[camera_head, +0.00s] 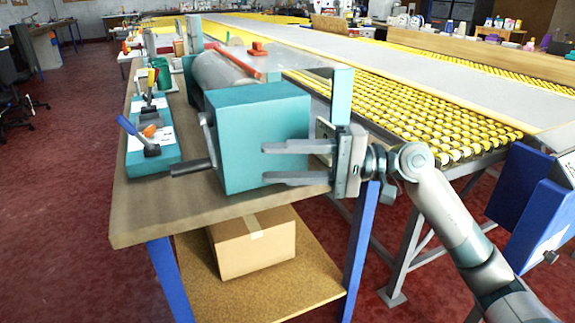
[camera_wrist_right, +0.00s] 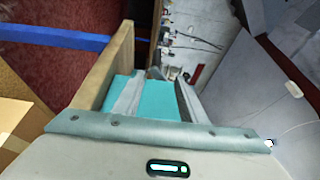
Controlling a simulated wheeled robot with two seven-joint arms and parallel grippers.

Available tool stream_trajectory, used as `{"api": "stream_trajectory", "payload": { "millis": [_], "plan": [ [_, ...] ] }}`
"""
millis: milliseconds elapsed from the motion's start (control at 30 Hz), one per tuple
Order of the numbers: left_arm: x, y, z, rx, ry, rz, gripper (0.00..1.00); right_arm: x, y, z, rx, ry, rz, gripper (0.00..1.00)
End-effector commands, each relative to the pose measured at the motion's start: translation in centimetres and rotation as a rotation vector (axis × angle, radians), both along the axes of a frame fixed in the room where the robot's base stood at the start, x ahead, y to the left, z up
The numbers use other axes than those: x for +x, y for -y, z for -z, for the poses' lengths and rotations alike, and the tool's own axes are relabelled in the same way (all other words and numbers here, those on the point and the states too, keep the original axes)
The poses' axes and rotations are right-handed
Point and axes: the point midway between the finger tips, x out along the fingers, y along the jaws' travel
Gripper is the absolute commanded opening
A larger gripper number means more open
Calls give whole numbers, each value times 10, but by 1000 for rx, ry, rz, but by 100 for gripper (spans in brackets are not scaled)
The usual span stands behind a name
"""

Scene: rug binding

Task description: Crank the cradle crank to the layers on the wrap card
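The cradle is a teal box (camera_head: 258,130) at the table's near end, with a grey roll (camera_head: 218,72) behind it. The crank (camera_head: 209,140) is a grey arm on the box's left side, with a dark handle (camera_head: 190,167) pointing left. My right gripper (camera_head: 265,164) is open, its two fingers spread across the near face of the box, apart from the crank handle. The right wrist view shows teal (camera_wrist_right: 122,90) between the grey fingers. I cannot tell contact with the box. White cards (camera_head: 157,139) lie on the teal panels at left; their print is unreadable. My left gripper is out of view.
The wooden table (camera_head: 150,220) holds levers with blue (camera_head: 127,125) and yellow-red handles, and a green container (camera_head: 162,72). A cardboard box (camera_head: 252,243) sits on the lower shelf. A long yellow roller conveyor (camera_head: 440,115) runs along the right. Red floor is open at left.

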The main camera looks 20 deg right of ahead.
Motion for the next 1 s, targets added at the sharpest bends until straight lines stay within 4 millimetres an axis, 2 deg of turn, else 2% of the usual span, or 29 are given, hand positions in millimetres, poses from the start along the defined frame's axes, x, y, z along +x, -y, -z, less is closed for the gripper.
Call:
{"api": "stream_trajectory", "payload": {
  "millis": [200, 467, 600, 633, 833, 1000],
  "plan": [
    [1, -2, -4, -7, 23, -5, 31, -5, 11, 0, 1, 0, 0, 38],
    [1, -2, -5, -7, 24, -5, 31, -5, 11, 0, 1, 1, 0, 38],
    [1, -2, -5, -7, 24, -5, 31, -5, 11, 0, 1, 1, 0, 4],
    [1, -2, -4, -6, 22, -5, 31, -5, 11, 0, 1, -1, 0, 0],
    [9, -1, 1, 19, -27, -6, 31, -9, 1, 2, 72, -88, -43, 0],
    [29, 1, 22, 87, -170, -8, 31, -23, -27, 8, 277, -355, -177, 0]
  ]
}}
